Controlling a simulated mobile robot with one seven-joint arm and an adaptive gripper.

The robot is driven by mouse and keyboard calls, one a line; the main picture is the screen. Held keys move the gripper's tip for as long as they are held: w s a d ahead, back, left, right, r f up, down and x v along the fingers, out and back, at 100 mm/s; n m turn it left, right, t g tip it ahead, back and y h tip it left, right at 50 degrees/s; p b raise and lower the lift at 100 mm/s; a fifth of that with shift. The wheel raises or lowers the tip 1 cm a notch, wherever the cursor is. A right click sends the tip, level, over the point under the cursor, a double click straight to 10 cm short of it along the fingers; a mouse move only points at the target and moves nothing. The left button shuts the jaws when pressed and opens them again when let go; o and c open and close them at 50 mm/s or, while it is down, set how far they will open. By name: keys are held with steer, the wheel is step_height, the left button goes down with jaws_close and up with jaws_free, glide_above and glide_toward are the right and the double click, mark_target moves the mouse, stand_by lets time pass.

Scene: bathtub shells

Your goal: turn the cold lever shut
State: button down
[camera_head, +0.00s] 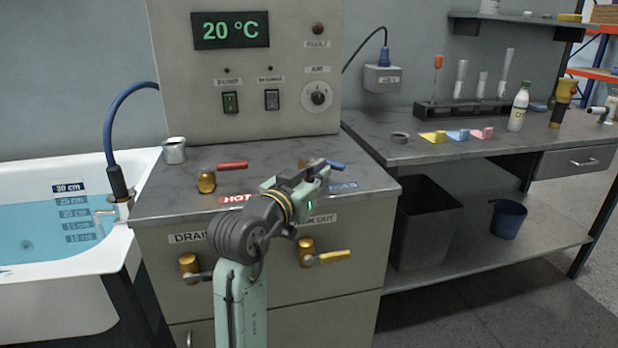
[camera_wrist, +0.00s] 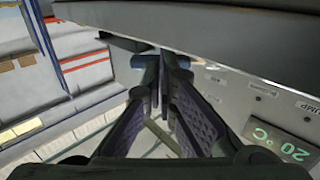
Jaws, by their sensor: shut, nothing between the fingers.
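The cold lever (camera_head: 332,165) has a blue handle on the worktop of the console, at the right of the red HOT label. The handle points right in the head view; its brass body is mostly hidden behind my gripper. My gripper (camera_head: 314,172) is shut and empty, close beside the lever's left end. I cannot tell whether they touch. In the wrist view the dark fingers (camera_wrist: 164,98) come together at the middle, and a blue part, likely the lever handle (camera_wrist: 150,62), shows at their tips. The blue label under the lever is partly covered.
The hot lever (camera_head: 232,165), red on a brass body, lies to the left. A metal cup (camera_head: 174,150) stands near the tub (camera_head: 60,165). Two brass valves (camera_head: 326,257) sit on the front panel. The display panel (camera_head: 245,70) rises behind.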

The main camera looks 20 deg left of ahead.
mark_target(337, 169)
steer(key=shift+w, duration=0.3)
steer(key=shift+w+d+n+y+p, duration=0.2)
steer(key=shift+n+y, duration=0.1)
steer(key=shift+y, duration=0.2)
steer(key=shift+w+d+n+y+p, duration=0.1)
steer(key=shift+d+n+y+p, duration=0.15)
steer(key=shift+y, duration=0.25)
steer(key=shift+w+d+r+n+y+p, duration=0.1)
steer(key=shift+w+d+n+y+p, duration=0.15)
steer(key=shift+n+y, duration=0.35)
steer(key=shift+w+d+n+y+p, duration=0.1)
steer(key=shift+w+n+y+p, duration=0.2)
steer(key=shift+y, duration=0.5)
steer(key=shift+w+d+p, duration=0.15)
steer(key=shift+w+p, duration=0.05)
steer(key=shift+w, duration=0.35)
steer(key=shift+w+d+p, duration=0.15)
steer(key=shift+w+p, duration=0.05)
steer(key=shift+w, duration=0.95)
